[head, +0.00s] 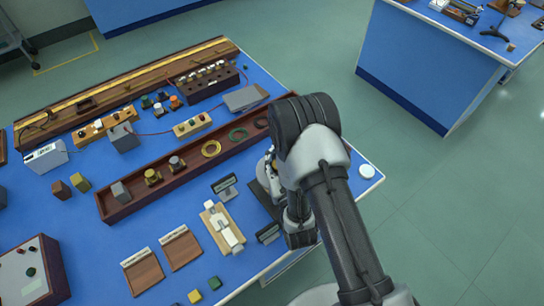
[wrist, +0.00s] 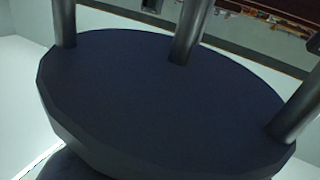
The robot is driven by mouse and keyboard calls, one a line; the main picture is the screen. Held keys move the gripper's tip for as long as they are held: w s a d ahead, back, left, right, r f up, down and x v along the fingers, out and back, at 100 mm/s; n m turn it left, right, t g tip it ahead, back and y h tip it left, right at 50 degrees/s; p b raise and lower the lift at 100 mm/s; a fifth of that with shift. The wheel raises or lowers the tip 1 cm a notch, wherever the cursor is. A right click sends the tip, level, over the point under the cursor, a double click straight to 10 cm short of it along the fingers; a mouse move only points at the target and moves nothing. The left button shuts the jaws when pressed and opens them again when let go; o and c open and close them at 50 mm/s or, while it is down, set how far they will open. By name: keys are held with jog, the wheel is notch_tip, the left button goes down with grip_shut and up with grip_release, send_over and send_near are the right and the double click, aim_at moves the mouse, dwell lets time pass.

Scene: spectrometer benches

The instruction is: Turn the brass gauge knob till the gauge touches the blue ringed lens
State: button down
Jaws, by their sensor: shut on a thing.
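My gripper's jaws cannot be made out. In the head view my own arm covers the place where they work, over the right part of the near bench, and only small pale and dark parts show beside it. In the wrist view a dark round plate (wrist: 160,100) with a thick edge fills most of the picture. Three grey metal posts stand on it, one left, one in the middle and one right. I cannot tell which apparatus it belongs to. The brass gauge knob, the gauge's tip and the blue ringed lens cannot be picked out in either view.
A long wooden tray (head: 128,209) on the blue bench holds blocks, brass parts, a brass ring (head: 211,148) and a green ring (head: 237,133). A pale wooden stand (head: 222,228) and two brown boards are nearer. Another blue bench (head: 420,70) stands right, across clear floor.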

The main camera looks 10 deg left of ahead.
jog(key=m+t+h+b, duration=0.1)
jog(key=m+h, duration=0.1)
jog(key=h, duration=0.1)
jog(key=d+m+t+h+b, duration=0.1)
jog(key=m+h, duration=0.1)
jog(key=h, duration=0.1)
jog(key=shift+f, duration=0.2)
jog(key=shift+d+m+g+h+b, duration=0.1)
jog(key=shift+d+m+h+b, duration=0.25)
jog(key=shift+m+h, duration=0.6)
jog(key=shift+d+m+g+h+b, duration=0.15)
jog(key=shift+m+h+b, duration=0.3)
jog(key=shift+h, duration=0.85)
jog(key=shift+d+m+g+h+b, duration=0.1)
jog(key=shift+d+m+h+b, duration=0.25)
jog(key=shift+m+h, duration=0.65)
jog(key=shift+n, duration=0.3)
jog(key=c, duration=1.5)
grip_release()
jog(key=shift+a+r, duration=0.1)
jog(key=shift+r, duration=0.05)
jog(key=shift+c, duration=0.2)
jog(key=shift+o, duration=0.3)
jog(key=v, duration=1.2)
